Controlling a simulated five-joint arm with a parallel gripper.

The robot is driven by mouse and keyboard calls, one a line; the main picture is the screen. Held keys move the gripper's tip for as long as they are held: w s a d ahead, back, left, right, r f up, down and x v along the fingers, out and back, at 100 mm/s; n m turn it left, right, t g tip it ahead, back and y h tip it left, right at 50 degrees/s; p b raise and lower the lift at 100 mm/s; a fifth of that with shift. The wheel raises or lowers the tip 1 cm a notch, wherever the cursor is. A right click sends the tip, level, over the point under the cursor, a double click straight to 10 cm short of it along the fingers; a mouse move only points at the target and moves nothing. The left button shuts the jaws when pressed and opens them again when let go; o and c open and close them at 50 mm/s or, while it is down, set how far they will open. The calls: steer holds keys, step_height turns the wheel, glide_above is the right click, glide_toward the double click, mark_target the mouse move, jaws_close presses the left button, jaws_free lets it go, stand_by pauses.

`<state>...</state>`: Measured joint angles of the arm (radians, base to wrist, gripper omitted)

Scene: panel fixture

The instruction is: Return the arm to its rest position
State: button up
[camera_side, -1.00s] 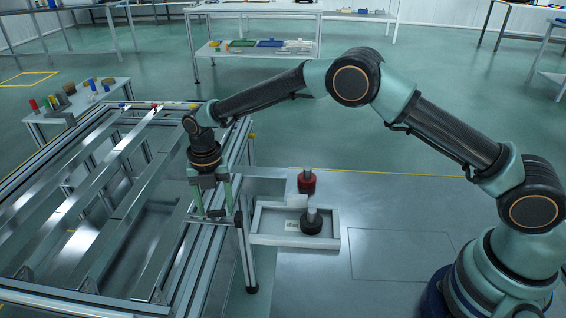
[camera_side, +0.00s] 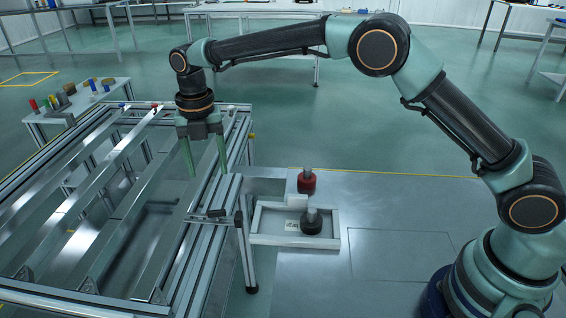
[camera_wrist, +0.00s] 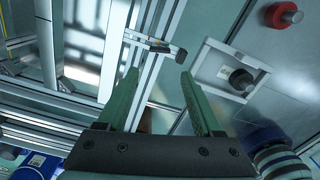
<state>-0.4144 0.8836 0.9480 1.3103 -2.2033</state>
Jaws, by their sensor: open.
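My gripper (camera_side: 207,170) hangs pointing down above the right rail of the metal frame (camera_side: 182,262) in the side view. Its two green fingers are spread wide with nothing between them. In the wrist view the open fingers (camera_wrist: 160,95) frame the rail below. A small dark piece (camera_side: 208,213) sits on the rail beneath the gripper, apart from the fingers; it also shows in the wrist view (camera_wrist: 157,46). My arm reaches from its base at the right, raised and bent at the elbow.
A white tray (camera_side: 262,241) right of the frame holds a black knob-like part (camera_side: 312,222). A red knob-like part (camera_side: 307,182) stands behind it. A small table (camera_side: 47,119) with colored items is at the back left. The tabletop before my base is clear.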

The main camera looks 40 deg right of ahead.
steer(key=s+d+r+m+t, duration=0.3)
steer(key=s+d+r+m, duration=0.5)
steer(key=d+r+m, duration=0.6)
steer(key=s+d+f+m+t, duration=0.1)
steer(key=s+d+m, duration=0.3)
steer(key=s+m, duration=0.3)
steer(key=s+d+f+m+t, duration=0.1)
steer(key=s+d+f+m, duration=0.1)
steer(key=s+d+m, duration=0.2)
steer(key=s+m, duration=0.3)
steer(key=m, duration=0.2)
steer(key=shift+t, duration=0.3)
